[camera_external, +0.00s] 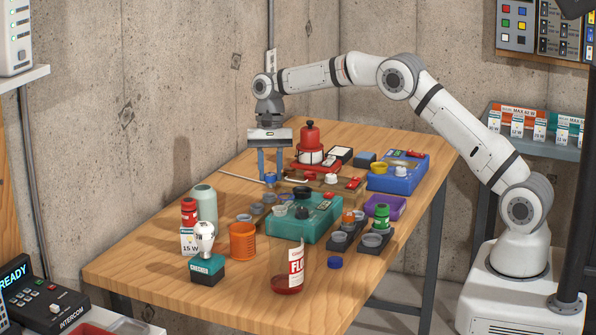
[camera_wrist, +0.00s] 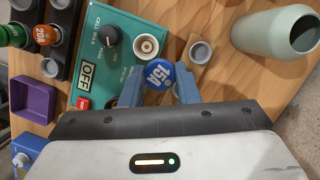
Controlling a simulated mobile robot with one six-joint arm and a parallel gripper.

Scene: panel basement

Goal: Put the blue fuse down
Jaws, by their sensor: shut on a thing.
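My gripper (camera_external: 270,168) points straight down over the table, behind the teal box (camera_external: 292,231). Its two blue fingers are shut on the blue fuse (camera_external: 270,179), which shows small between the tips. In the wrist view the blue fuse (camera_wrist: 159,73) has a round cap marked 15A, and the fingers of my gripper (camera_wrist: 158,86) press it from both sides. The teal box (camera_wrist: 121,62) lies beside it with a dial, an OFF label and a cream round socket (camera_wrist: 146,46). I cannot tell whether the fuse's lower end touches anything.
A red lamp-like device (camera_external: 309,150) stands behind my gripper. A blue box (camera_external: 398,178), a purple tray (camera_external: 385,207) and dark holders (camera_external: 374,241) are to the right. A pale green vase (camera_external: 204,203), an orange cup (camera_external: 243,241) and a bulb (camera_external: 205,236) stand front left.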

